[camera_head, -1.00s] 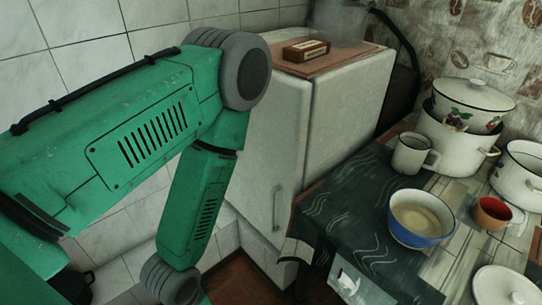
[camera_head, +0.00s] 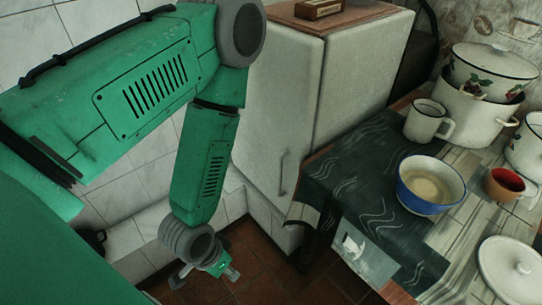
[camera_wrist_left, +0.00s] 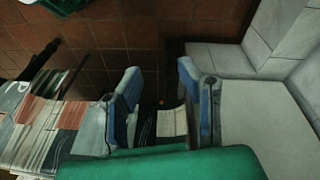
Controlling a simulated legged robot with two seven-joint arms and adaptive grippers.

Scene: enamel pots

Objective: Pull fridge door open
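The white fridge (camera_head: 357,80) stands behind the table, with a wooden board on its top. Its door (camera_head: 268,115) faces left and looks shut. The vertical handle (camera_head: 283,172) sits low on the door, near its right edge. My left gripper (camera_head: 204,274) hangs low above the brown floor, left of and below the handle, apart from it. In the left wrist view its two blue-grey fingers (camera_wrist_left: 160,98) are spread with nothing held between them. My right gripper is in neither view.
The table's dark cloth (camera_head: 350,165) comes close to the fridge door's right side. A blue bowl (camera_head: 431,186), a white mug (camera_head: 427,120), a red cup (camera_head: 504,184) and enamel pots (camera_head: 478,113) stand on it. Brown floor tiles (camera_head: 255,265) are clear below the fridge.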

